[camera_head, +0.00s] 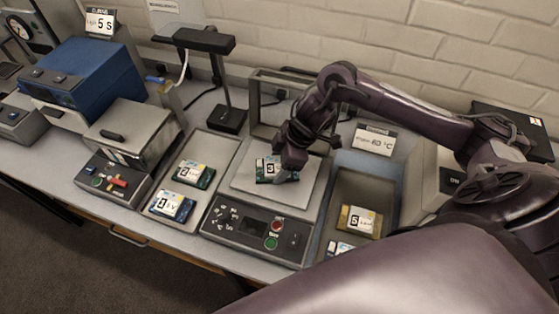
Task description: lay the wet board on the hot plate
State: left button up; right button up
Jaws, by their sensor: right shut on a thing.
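My right gripper (290,162) points down over the hot plate and is shut on a green board with a white label (267,168). The gripper covers the board's right part. The board is at or just above the pale top of the hot plate (247,187); I cannot tell whether it touches. The hot plate has a dark front panel with a red and a green button (252,228). Whether the board is wet does not show. My left gripper is not in view.
Another labelled board (358,220) lies in the right tray. A black stand (228,118) and a grey frame behind the plate stand close. A card reading 60 °C (374,142) is behind right.

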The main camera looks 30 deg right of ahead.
jog(key=o, duration=1)
jog(key=shift+f, duration=0.1)
jog(key=shift+o, duration=0.2)
jog(key=v, duration=1.2)
jog(key=shift+b, duration=0.3)
